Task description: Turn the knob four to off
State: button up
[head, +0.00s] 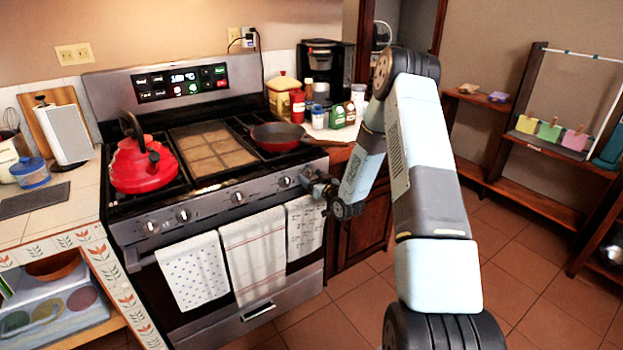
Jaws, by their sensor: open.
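The stove's front panel (210,204) carries a row of several round silver knobs. Counted from the left, the fourth knob (284,182) is on the right part of the panel, and another knob (307,172) is at its right end, partly behind my gripper. My gripper (309,179) is open, in front of the right end of the panel, just right of the fourth knob. Its fingers point at the stove. It is too small to tell whether they touch a knob, and the knobs' exact angles are unclear.
A red kettle (142,166) and a red frying pan (277,136) stand on the stove; the pan's handle points right. Towels (253,254) hang from the oven handle below the knobs. Bottles and a coffee maker (325,70) stand on the right counter. The floor at right is clear.

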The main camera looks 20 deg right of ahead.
jog(key=v, duration=1.3)
notch_tip(320, 180, up, 11)
jog(key=w+n+g+h, duration=0.1)
jog(key=g+h, duration=0.2)
jog(key=g, duration=0.1)
jog(key=s+r+m+g+h, duration=0.1)
jog(key=s+r+g+h, duration=0.15)
jog(key=s+r, duration=0.85)
jog(key=s+a+r+m+g, duration=0.1)
jog(key=s+r, duration=0.3)
jog(key=s, duration=0.5)
jog(key=s+a+r+m+g, duration=0.1)
jog(key=s+a+r+g, duration=0.1)
jog(key=s, duration=0.7)
jog(key=s+a+r+m+g, duration=0.1)
jog(key=s+a+r+g, duration=0.1)
jog(key=s+r, duration=0.3)
jog(key=s+a, duration=0.1)
jog(key=s, duration=0.3)
jog(key=shift+r, duration=0.3)
jog(key=shift+s, duration=0.1)
